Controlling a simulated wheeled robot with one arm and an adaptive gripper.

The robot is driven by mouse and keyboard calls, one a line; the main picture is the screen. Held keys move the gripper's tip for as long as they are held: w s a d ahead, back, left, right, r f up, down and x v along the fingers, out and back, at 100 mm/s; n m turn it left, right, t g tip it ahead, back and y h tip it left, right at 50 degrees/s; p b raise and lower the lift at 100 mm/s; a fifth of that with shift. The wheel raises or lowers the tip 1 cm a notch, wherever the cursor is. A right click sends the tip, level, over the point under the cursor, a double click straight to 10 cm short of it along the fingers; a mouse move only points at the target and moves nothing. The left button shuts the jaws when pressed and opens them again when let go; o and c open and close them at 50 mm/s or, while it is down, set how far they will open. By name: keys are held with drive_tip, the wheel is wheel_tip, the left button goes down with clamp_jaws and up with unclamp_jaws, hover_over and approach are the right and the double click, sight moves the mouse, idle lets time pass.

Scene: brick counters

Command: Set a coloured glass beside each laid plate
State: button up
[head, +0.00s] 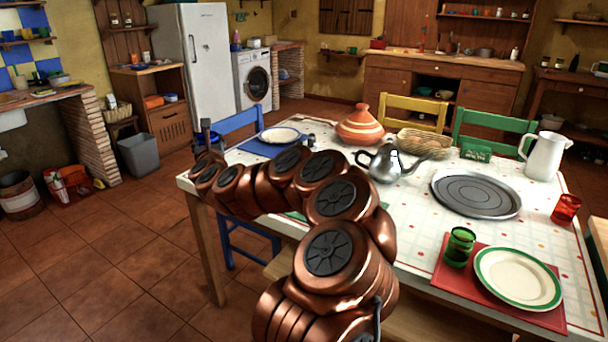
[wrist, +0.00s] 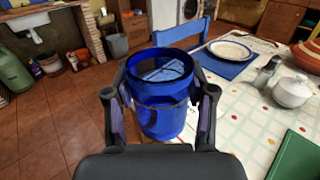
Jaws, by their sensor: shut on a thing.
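My gripper (wrist: 160,92) is shut on a blue glass (wrist: 160,122), upright between the fingers in the wrist view. In the head view the gripper end (head: 206,138) is at the table's far left corner; the glass cannot be made out there. A white plate (head: 281,134) lies on a blue mat (head: 251,147), beyond and right of the held glass in the wrist view. A green-rimmed plate (head: 518,278) lies on a red mat (head: 485,297), with a green glass (head: 459,247) at its left. A red glass (head: 565,208) stands near the right edge.
A silver teapot (head: 385,163), orange tagine (head: 361,126), basket (head: 425,143), round tray (head: 475,193) and white jug (head: 543,156) occupy the table. A white sugar bowl (wrist: 292,89) stands near a green mat (wrist: 297,156). A blue chair (wrist: 183,36) is at the left edge.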

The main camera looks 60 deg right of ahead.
drive_tip(key=s+d+f+m+g+h+b, duration=0.3)
drive_tip(key=s+d+f+b, duration=0.15)
drive_tip(key=s+d, duration=0.55)
drive_tip(key=s+d+f+m+g+h+b, duration=0.2)
drive_tip(key=s+d+f+m+g+b, duration=0.15)
drive_tip(key=s+d+b, duration=0.45)
drive_tip(key=shift+n, duration=0.45)
drive_tip(key=shift+s+d+f, duration=0.2)
drive_tip(key=shift+s+f, duration=0.05)
drive_tip(key=shift+f, duration=0.8)
drive_tip(key=shift+s+d+f, duration=0.2)
drive_tip(key=shift+d+f, duration=0.05)
drive_tip(key=shift+f, duration=0.75)
drive_tip(key=shift+s+d+f, duration=0.2)
drive_tip(key=shift+s+f, duration=0.05)
drive_tip(key=shift+f, duration=0.8)
drive_tip(key=shift+f+b, duration=0.6)
drive_tip(key=shift+b, duration=0.35)
drive_tip(key=o, duration=1.4)
drive_tip(key=shift+o, duration=0.2)
drive_tip(key=shift+a, duration=0.1)
drive_tip(key=shift+v, duration=3.65)
